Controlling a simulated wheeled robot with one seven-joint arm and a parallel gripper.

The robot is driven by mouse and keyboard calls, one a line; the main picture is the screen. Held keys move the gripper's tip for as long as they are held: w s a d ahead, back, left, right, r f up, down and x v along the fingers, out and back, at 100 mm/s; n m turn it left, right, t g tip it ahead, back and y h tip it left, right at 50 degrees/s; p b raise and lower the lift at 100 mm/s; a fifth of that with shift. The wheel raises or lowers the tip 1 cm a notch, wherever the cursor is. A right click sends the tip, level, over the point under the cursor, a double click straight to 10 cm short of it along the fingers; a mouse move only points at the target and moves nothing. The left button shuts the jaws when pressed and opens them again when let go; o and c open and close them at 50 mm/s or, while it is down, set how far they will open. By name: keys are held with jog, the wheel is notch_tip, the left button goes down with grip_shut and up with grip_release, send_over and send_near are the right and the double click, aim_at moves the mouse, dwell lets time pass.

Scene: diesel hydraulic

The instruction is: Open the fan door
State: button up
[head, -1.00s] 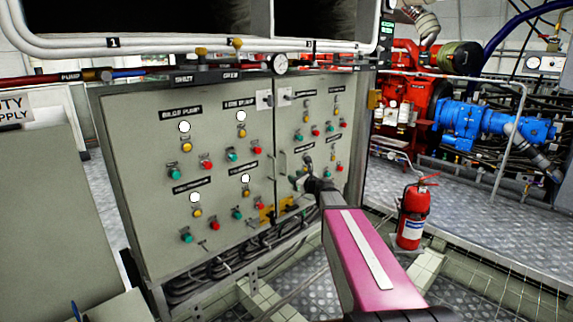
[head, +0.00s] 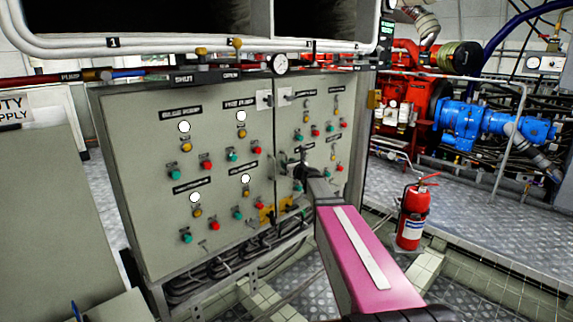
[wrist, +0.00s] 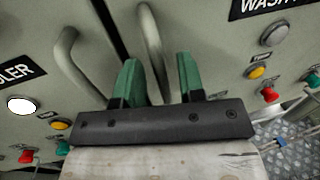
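A grey control cabinet (head: 130,170) has two doors. The left door (head: 220,185) and right door (head: 335,130) meet at a vertical seam, and both look shut. I cannot read a fan label clearly. In the wrist view, a curved metal handle sits on each side of the seam: the left handle (wrist: 68,58) and the right handle (wrist: 151,40). My gripper (wrist: 160,85) is open, its two green fingers apart. The lower part of the right handle shows between them; I cannot tell whether they touch it. In the head view my gripper (head: 301,168) is at the right door, and my arm hides part of that door.
Buttons and lamps cover both doors, including a yellow button (wrist: 257,72) near the right handle. A red fire extinguisher (head: 412,218) stands on the floor right of my arm. A blue pump (head: 490,122) is farther back. Cables run below the cabinet.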

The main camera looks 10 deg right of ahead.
jog(key=shift+w+a, duration=0.3)
jog(key=shift+w, duration=0.35)
jog(key=shift+c, duration=0.3)
grip_shut()
jog(key=shift+s, duration=0.1)
